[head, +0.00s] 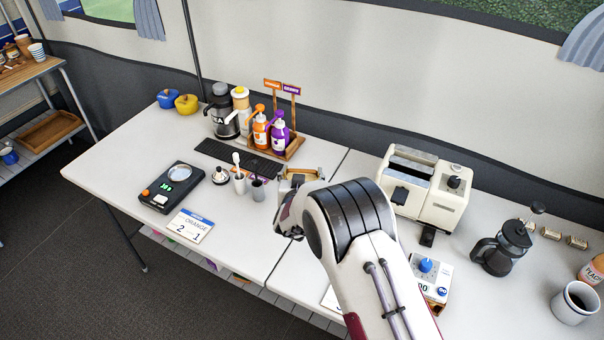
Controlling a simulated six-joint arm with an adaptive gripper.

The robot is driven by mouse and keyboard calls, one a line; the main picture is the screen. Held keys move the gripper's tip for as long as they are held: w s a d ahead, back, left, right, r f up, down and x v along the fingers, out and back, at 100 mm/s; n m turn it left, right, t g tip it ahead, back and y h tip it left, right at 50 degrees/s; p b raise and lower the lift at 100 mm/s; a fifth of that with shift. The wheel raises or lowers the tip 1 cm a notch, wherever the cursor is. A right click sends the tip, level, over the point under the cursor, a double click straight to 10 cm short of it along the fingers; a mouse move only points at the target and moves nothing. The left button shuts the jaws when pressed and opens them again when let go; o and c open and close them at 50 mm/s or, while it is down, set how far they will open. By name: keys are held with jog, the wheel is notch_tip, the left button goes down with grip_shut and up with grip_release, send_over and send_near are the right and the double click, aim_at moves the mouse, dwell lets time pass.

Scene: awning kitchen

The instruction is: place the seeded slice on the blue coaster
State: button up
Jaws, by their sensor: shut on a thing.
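My gripper (288,205) is over the middle of the table in the head view, close to the seam between the two table tops. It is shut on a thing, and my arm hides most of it. A tan, bread-coloured edge (302,171) shows just beyond the gripper; I take it for the seeded slice, though its seeds are too small to make out. I cannot make out the blue coaster; my arm covers part of the table.
A cream toaster (426,187) stands right of my arm, with a black French press (501,248) and a mug (574,303) beyond. Left of the gripper are small cups (258,189), a scale (171,187) and a card (190,225). A pump-bottle tray (290,150) stands behind.

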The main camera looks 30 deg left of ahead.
jog(key=shift+f, duration=0.25)
jog(key=o, duration=0.8)
jog(key=shift+r, duration=0.2)
jog(key=shift+v, duration=6)
jog(key=shift+d, duration=0.1)
